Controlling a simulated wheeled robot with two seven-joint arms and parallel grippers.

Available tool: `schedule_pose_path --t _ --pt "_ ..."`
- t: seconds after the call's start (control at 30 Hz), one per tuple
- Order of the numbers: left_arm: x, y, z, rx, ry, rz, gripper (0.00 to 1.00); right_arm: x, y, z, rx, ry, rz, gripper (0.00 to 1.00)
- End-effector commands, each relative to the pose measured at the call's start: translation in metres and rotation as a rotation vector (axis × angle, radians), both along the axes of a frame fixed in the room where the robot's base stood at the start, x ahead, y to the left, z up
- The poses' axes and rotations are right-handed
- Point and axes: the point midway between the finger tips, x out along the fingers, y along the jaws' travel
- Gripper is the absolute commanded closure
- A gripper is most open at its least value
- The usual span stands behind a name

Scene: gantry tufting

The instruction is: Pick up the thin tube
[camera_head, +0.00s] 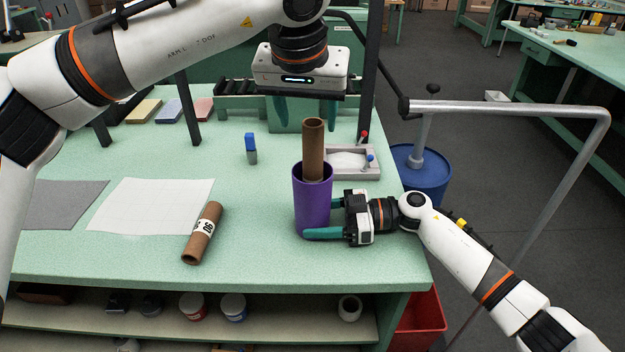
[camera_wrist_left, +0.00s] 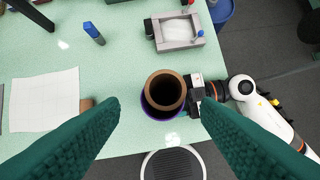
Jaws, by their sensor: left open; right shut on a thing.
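A brown cardboard tube (camera_head: 313,150) stands upright in a purple cup (camera_head: 313,205), its lower part hidden inside. In the left wrist view its round open end (camera_wrist_left: 165,90) faces me, between my fingers in the picture. A second brown tube (camera_head: 202,233) with a white label lies on the table, left of the cup. My left gripper (camera_head: 306,112) is open and empty, pointing down above the standing tube; I see no contact. My right gripper (camera_head: 325,217) is shut on the cup from the right, low on its side.
A grey tray (camera_head: 352,176) with white contents stands behind the cup, and a small blue-capped bottle (camera_head: 251,148) behind it to the left. A white sheet (camera_head: 150,205) lies on the left. Dark posts and a rail stand behind. The table's front edge is close.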

Motion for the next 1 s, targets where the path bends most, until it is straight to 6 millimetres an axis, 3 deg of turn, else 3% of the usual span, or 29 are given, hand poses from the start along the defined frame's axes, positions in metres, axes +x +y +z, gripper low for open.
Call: schedule_pose_path --t 0.1,0.37,0.7,0.93,1.0 --pt "0.007 -0.001 -0.019 -0.001 0.003 0.001 0.43 0.000 0.000 0.000 0.000 -0.001 0.000 0.53" --pt "0.014 -0.003 -0.034 -0.004 0.002 0.002 0.43 0.000 0.000 0.000 0.000 0.000 0.000 0.53" --pt "0.030 -0.008 -0.076 -0.005 0.004 0.003 0.43 0.000 0.000 0.000 0.000 -0.001 0.000 0.53" --pt "0.031 -0.009 -0.079 -0.005 0.001 0.002 0.43 0.000 0.000 0.000 0.000 -0.001 0.000 0.53" --pt "0.031 -0.009 -0.079 -0.005 0.001 0.002 0.53 0.000 0.000 0.000 0.000 -0.001 0.000 0.53"
